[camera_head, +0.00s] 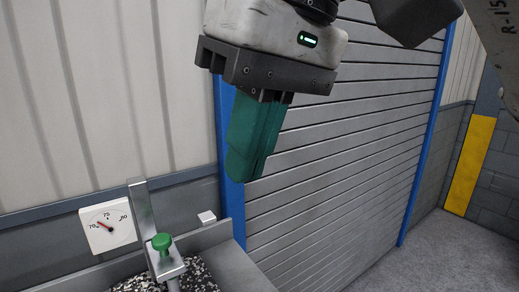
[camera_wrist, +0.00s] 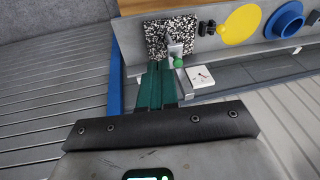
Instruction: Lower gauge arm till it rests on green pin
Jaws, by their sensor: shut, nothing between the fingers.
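A green round-headed pin (camera_head: 162,242) stands on a grey metal bracket at the bottom of the head view; it also shows in the wrist view (camera_wrist: 178,62). A grey upright metal bar (camera_head: 144,215) rises just left of and behind it; it looks like the gauge arm, but I cannot be sure. A white square dial (camera_head: 107,226) with a red needle is left of the bar; it also shows in the wrist view (camera_wrist: 199,77). My gripper (camera_head: 242,172), with teal fingers (camera_wrist: 157,68), is shut and empty, above and right of the pin, touching nothing visible.
A speckled black-and-white piece (camera_wrist: 170,36) lies in a grey metal tray (camera_head: 240,268). A small white block (camera_head: 206,217) is at the tray's back edge. A slatted shutter (camera_head: 350,140) stands behind.

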